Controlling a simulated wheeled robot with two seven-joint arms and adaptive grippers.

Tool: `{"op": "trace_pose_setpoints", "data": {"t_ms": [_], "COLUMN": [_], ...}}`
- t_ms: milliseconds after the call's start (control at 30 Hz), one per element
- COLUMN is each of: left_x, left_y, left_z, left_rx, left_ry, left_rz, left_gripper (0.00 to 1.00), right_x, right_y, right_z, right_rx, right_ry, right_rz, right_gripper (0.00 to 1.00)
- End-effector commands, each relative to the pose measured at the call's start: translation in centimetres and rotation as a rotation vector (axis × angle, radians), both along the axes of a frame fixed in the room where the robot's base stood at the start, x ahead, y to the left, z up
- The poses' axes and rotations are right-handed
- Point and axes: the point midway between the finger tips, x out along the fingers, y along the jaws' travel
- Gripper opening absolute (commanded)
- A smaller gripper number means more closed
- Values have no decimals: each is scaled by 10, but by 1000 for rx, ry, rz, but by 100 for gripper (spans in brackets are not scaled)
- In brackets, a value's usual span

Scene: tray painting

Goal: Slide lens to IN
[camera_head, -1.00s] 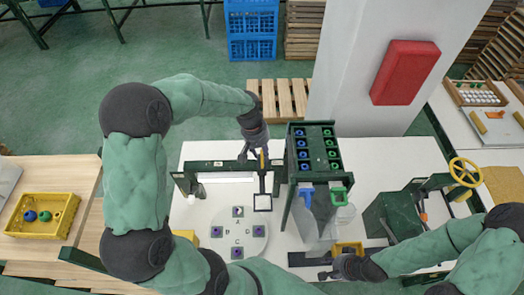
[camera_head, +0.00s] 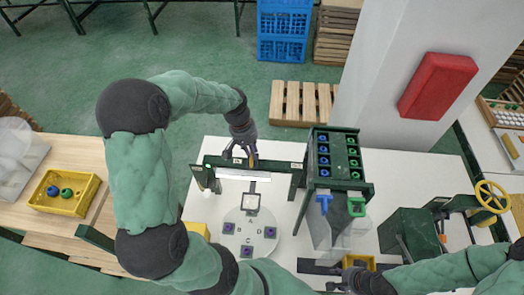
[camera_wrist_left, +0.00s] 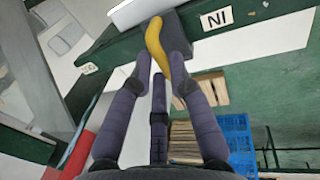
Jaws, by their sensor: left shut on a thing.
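The lens (camera_head: 252,202) is a small square frame hanging from a dark arm under the green rail (camera_head: 275,165). It sits over the pad at the back of the white round plate (camera_head: 258,246), near the rail's middle. My left gripper (camera_head: 241,154) is behind the rail, shut on the yellow handle (camera_wrist_left: 156,42) of the slider. In the left wrist view the handle is near the IN label (camera_wrist_left: 217,18), with the other label (camera_wrist_left: 90,68) farther off to the left. My right gripper (camera_head: 340,284) is low at the front; its finger opening is unclear.
A green rack (camera_head: 336,140) with blue and green rings stands right of the rail. A green machine with a yellow handwheel (camera_head: 490,195) is farther right. A yellow bin (camera_head: 65,192) with balls is on the wooden table at left. A red block (camera_head: 437,85) is on the pillar.

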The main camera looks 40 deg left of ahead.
Motion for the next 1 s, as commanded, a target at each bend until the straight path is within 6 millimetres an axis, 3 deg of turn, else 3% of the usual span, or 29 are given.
{"op": "trace_pose_setpoints", "data": {"t_ms": [267, 300, 400, 800, 1000], "left_x": [-2, -2, -2, -1, -3], "left_y": [4, 4, 4, 3, 7], "left_z": [1, 1, 1, 2, 23], "left_rx": [5, 6, 6, 4, 6], "left_ry": [1, 2, 2, 1, -2], "left_rz": [-2, -2, -1, -1, 0], "left_gripper": [0, 22, 43, 43, 43], "right_x": [0, 0, 0, 0, 0], "right_y": [0, 0, 0, 0, 0], "right_z": [0, 0, 0, 0, 0], "right_rx": [0, 0, 0, 0, 0], "right_ry": [0, 0, 0, 0, 0], "right_rz": [0, 0, 0, 0, 0], "right_gripper": [40, 40, 40, 40, 40]}}
